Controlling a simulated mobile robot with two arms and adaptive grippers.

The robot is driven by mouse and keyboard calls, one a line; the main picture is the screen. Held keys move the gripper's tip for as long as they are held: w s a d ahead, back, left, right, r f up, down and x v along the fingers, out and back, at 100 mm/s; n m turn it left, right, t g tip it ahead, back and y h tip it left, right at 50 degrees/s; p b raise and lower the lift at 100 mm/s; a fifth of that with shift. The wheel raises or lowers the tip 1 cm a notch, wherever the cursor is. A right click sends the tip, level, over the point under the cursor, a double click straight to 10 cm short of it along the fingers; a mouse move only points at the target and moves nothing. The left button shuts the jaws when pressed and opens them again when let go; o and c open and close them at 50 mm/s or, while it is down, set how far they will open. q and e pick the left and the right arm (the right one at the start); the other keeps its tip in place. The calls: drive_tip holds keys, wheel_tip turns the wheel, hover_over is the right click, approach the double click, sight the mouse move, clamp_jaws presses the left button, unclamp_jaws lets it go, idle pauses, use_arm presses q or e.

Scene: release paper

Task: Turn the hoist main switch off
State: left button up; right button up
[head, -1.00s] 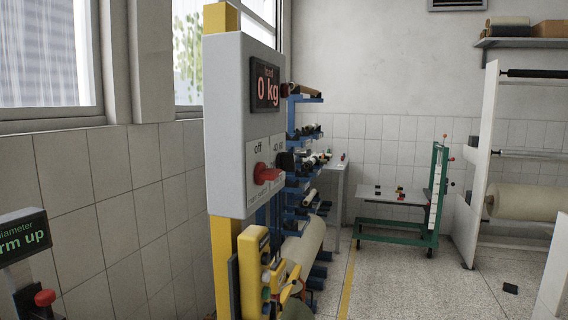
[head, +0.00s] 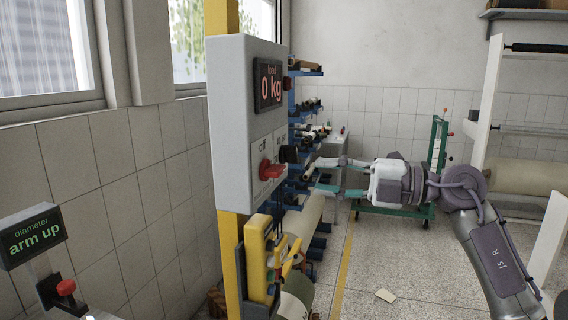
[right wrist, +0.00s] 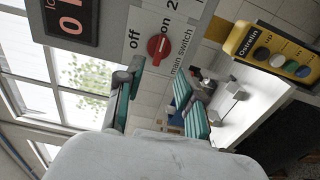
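The hoist main switch is a red knob (head: 272,170) on the front of a grey box (head: 232,120) fixed to a yellow post. In the right wrist view the red knob (right wrist: 158,46) sits between "off" and "on" labels, with "main switch" printed beside it. I cannot tell surely which label it points to. My right gripper (head: 315,176) is open and empty, to the right of the knob and apart from it, fingers pointing toward the box. The right wrist view shows its two fingers (right wrist: 160,98) spread below the knob. My left gripper is not in view.
A load display (head: 269,82) reading 0 kg is above the switch. A yellow pendant (head: 256,258) hangs below the box. Blue racks with rolls stand behind. A diameter display (head: 31,236) is at lower left. The floor at right has free room.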

sight(282, 172)
drive_tip(key=p+x, duration=0.2)
drive_tip(key=x, duration=0.5)
drive_tip(key=shift+a+r, duration=0.1)
drive_tip(key=shift+a, duration=0.25)
drive_tip(key=shift+w+a+p, duration=0.15)
drive_tip(key=shift+a+p, duration=0.15)
drive_tip(key=shift+a, duration=0.05)
clamp_jaws()
